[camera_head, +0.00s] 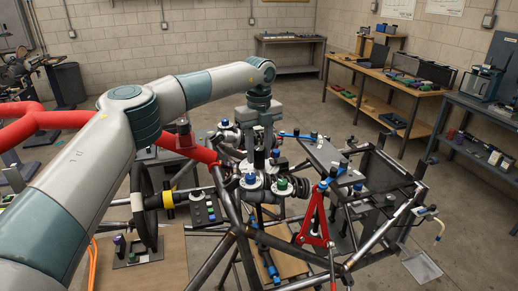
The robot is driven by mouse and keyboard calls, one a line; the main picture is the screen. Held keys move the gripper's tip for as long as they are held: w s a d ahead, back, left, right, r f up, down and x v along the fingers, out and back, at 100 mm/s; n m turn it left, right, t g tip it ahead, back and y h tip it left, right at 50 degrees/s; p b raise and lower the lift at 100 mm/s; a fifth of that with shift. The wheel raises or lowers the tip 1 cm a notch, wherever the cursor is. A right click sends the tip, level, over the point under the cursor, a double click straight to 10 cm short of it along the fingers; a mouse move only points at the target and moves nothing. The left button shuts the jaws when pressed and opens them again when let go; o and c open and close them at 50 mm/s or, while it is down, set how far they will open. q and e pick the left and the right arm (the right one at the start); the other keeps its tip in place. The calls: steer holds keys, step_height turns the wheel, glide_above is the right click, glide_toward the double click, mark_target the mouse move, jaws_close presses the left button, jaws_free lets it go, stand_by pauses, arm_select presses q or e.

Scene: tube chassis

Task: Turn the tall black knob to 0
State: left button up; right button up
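My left arm reaches in from the left and bends down over the tube chassis. My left gripper (260,155) points down among the dark parts at the middle of the chassis; its fingers are small and I cannot tell their gap. A dark control panel (205,210) with several small knobs sits left of the gripper, apart from it. A flat plate (150,255) at the lower left carries a dark upright knob (119,244) with a purplish top. I cannot tell which knob is the tall black one, nor read any dial marks. My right gripper is not in view.
A black steering wheel (143,205), dark tubes (212,258), a red triangular bracket (314,220) and a thick red tube (75,121) crowd the area around the panels. Workbenches (385,95) stand at the back right. Open floor (465,225) lies to the right.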

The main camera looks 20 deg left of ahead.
arm_select(q)
steer(key=shift+f, duration=0.35)
steer(key=c, duration=0.8)
steer(key=shift+m+b, duration=1.2)
steer(key=shift+m, duration=0.6)
steer(key=shift+m+b, duration=0.4)
steer(key=shift+m, duration=0.8)
steer(key=shift+r+m, duration=0.1)
steer(key=shift+m, duration=1.4)
